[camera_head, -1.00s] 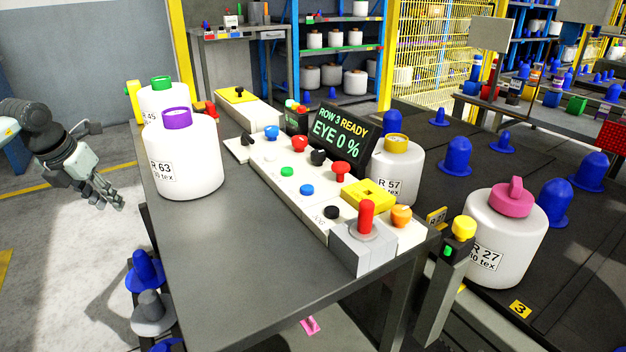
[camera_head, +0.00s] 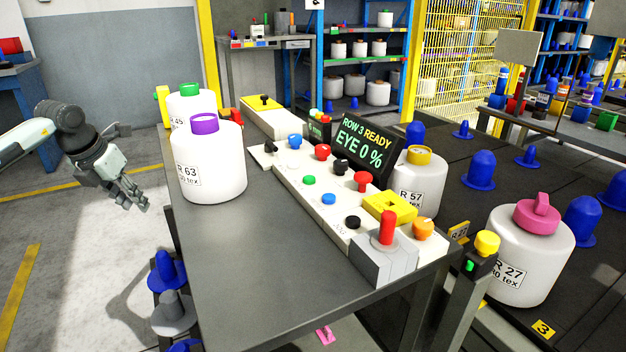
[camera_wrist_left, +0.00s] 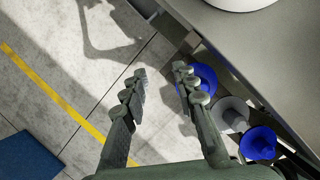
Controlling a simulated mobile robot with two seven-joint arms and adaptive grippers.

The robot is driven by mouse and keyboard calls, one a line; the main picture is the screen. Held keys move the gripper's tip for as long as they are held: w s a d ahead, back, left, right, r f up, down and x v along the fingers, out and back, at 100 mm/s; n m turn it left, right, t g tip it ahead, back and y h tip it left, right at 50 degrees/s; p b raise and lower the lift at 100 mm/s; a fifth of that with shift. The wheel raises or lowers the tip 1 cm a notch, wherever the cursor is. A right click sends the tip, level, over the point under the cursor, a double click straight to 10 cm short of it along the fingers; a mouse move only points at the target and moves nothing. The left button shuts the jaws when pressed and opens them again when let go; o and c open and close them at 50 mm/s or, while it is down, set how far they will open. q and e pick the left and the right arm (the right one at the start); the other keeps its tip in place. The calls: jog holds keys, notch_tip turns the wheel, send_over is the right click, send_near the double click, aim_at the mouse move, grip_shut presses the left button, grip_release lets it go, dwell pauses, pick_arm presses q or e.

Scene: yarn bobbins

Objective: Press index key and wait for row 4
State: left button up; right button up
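A white control panel (camera_head: 290,176) on the grey table carries several coloured buttons, including blue, red, green and black ones. No index key label is readable. A red-topped lever (camera_head: 387,229) stands on a grey box at the near end, beside a yellow block (camera_head: 389,206) and an orange button (camera_head: 423,229). The dark display (camera_head: 358,145) behind the panel reads "ROW 3 READY" and "EYE 0 %". My left gripper (camera_head: 136,194) is empty, left of the table and well apart from the panel. Its fingers (camera_wrist_left: 160,72) are spread in the wrist view. My right gripper is out of view.
A purple-capped bobbin R 63 (camera_head: 211,165) and a green-capped one (camera_head: 190,105) stand at the table's left edge. Bobbins R 57 (camera_head: 416,182) and R 27 (camera_head: 527,262) stand right of the panel. Blue and grey cones (camera_head: 168,271) sit below the left edge. The front tabletop is clear.

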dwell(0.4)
pick_arm(q)
grip_shut()
dwell(1.1)
